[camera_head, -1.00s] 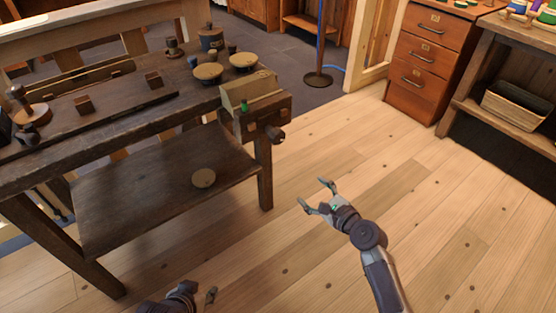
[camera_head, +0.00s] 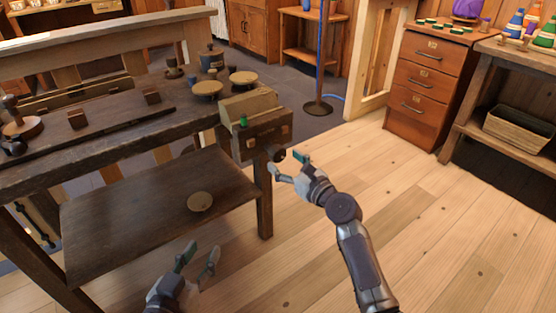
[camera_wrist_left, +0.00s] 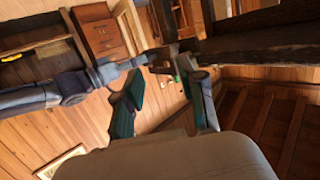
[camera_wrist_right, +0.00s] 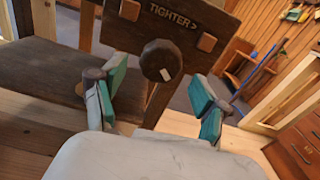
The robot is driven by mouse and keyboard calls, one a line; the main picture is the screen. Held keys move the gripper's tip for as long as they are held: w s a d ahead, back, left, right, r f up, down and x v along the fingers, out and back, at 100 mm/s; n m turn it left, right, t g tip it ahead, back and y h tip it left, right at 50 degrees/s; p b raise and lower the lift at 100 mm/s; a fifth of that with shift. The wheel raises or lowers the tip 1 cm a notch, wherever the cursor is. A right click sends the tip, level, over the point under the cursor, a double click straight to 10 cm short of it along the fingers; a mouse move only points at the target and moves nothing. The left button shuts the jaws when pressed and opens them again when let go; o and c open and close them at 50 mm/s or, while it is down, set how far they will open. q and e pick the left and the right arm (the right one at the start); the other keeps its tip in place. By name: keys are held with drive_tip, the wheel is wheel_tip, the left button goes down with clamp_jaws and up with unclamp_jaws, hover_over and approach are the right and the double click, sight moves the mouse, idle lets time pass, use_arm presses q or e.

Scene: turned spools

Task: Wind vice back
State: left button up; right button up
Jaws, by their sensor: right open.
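The vice (camera_head: 262,135) is a wooden block on the right end of the dark workbench. Its round dark knob (camera_wrist_right: 161,60) has a white mark and sits below the words "TIGHTER>" on the vice's front face (camera_wrist_right: 190,22). My right gripper (camera_head: 288,163) is open in front of the knob. In the right wrist view its two teal-padded fingers (camera_wrist_right: 157,100) stand apart on either side, a little short of the knob. In the head view the knob is partly hidden by the gripper. My left gripper (camera_head: 200,252) is open and empty, low in front of the bench shelf.
The workbench (camera_head: 130,140) holds round wooden discs (camera_head: 207,88), small blocks and a cup-like pot (camera_head: 212,60). A disc (camera_head: 200,202) lies on the lower shelf (camera_head: 150,215). A drawer cabinet (camera_head: 430,80) stands at the right. The wooden floor between is clear.

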sight(281, 158)
drive_tip(key=b+x, duration=0.1)
drive_tip(key=x, duration=0.2)
drive_tip(key=shift+w, duration=0.1)
drive_tip(key=shift+w+a, duration=0.15)
drive_tip(key=shift+a, duration=0.05)
use_arm(q)
wheel_tip(281, 158, up, 6)
drive_tip(key=d+t+h, duration=0.1)
drive_tip(key=t, duration=0.2)
drive_tip(key=shift+w+t, duration=0.3)
drive_tip(key=shift+t, duration=0.1)
use_arm(e)
drive_tip(key=c, duration=1.2)
drive_tip(key=shift+o, duration=0.2)
drive_tip(key=shift+n, duration=0.3)
